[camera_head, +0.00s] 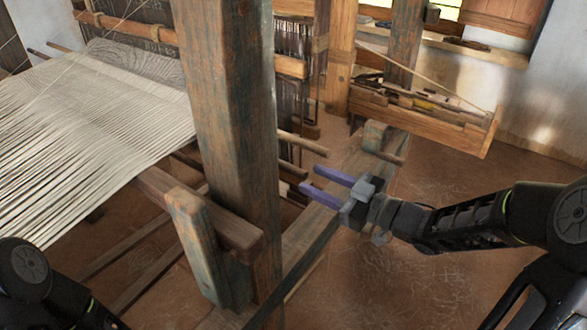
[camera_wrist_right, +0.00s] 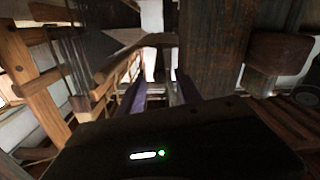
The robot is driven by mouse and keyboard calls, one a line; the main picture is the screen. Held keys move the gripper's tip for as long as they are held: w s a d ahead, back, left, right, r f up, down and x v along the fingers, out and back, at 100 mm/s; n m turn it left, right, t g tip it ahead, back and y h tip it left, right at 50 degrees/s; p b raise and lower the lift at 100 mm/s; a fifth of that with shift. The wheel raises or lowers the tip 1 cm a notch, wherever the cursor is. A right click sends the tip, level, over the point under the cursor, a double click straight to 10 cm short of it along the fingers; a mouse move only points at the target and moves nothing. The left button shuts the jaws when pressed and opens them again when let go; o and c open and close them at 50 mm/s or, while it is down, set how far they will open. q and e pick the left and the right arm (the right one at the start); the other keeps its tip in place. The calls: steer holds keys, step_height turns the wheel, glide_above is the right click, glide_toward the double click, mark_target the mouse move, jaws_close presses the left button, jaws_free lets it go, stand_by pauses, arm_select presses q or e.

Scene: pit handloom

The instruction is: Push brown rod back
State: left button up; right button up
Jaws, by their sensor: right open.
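Several brown rods stick out to the right from behind the loom's thick post; I cannot tell which one the task means. The uppermost brown rod (camera_head: 303,143) is light brown and its round end is free. A darker rod end (camera_head: 293,170) lies just below it. My right gripper (camera_head: 310,178) is open, its two purple fingers pointing left at these rod ends, a short way off, with nothing seen between them. The fingers also show, dark, in the right wrist view (camera_wrist_right: 160,88). My left gripper is out of view; only part of my left arm shows at the lower left.
The thick worn post (camera_head: 235,120) stands left of my right gripper. White warp threads (camera_head: 95,115) stretch at the left. A wooden tool tray (camera_head: 440,120) stands at the back right. The earthen floor (camera_head: 400,290) is open at lower right.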

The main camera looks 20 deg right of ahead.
mark_target(293, 171)
steer(key=p+x, duration=0.1)
steer(key=x, duration=0.5)
steer(key=shift+w+a, duration=0.15)
steer(key=shift+w, duration=0.1)
jaws_close()
stand_by(1.2)
